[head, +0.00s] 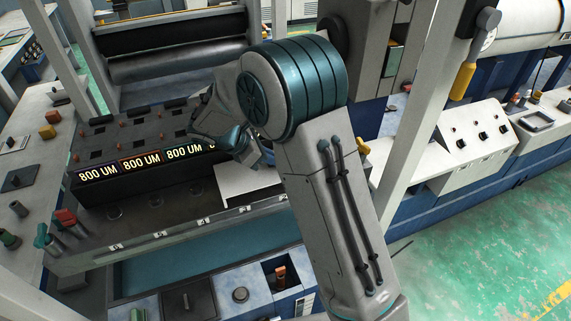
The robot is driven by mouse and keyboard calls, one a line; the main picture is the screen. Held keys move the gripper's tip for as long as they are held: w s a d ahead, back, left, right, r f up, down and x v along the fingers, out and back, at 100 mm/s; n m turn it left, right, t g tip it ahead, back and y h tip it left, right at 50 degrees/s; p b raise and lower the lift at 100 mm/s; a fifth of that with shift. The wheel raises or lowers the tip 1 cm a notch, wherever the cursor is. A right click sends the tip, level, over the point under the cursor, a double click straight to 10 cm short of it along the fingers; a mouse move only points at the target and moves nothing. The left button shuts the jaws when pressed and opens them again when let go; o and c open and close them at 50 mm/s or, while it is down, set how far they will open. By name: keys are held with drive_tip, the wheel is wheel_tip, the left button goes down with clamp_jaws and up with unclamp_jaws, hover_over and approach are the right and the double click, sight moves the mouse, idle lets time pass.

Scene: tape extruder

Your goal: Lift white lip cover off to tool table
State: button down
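A flat white plate (238,183), which looks like the white lip cover, lies at the right end of the extruder's dark front block. My arm hides its right part. My gripper (235,147) is just above and behind the plate, largely hidden by my own wrist. I cannot tell whether its fingers touch anything or are open. Which surface is the tool table is not clear. A grey bench (45,107) with small coloured parts stands at the left, and a blue-sided bench (221,283) with recesses stands at the front.
Glowing "800 UM" displays (140,162) line the dark block left of my gripper. A grey upright post (412,120) rises at the right, near my arm. A sloped control panel (472,141) stands beyond it. Green floor (480,255) is open at the lower right.

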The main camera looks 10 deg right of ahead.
drive_tip(key=shift+r+p, duration=1.9)
drive_tip(key=shift+r, duration=0.65)
